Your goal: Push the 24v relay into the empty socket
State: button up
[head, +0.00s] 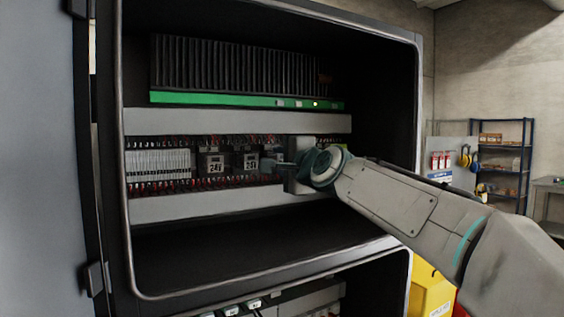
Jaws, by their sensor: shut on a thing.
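A dark relay box (213,164) with a light label reading 24V sits in the row of parts on the middle rail. A second dark relay (249,160) is to its right, with a label too small to read surely. My gripper (268,164) comes in from the right, its fingers pointing left and inward. It is shut, with its fingertips at the right edge of the second relay, apart from the 24V one. The hold itself is too small to see clearly. The empty socket cannot be made out; my wrist hides the rail to the right.
Grey terminal blocks (157,166) fill the rail's left end, with red wires below. A black finned unit (235,65) with a green strip (220,99) is above. The cabinet frame (417,150) surrounds my arm's entry. A grey door (40,160) stands at left.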

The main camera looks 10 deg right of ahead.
jog(key=shift+w, duration=0.1)
dwell(0.5)
jog(key=o, duration=1.1)
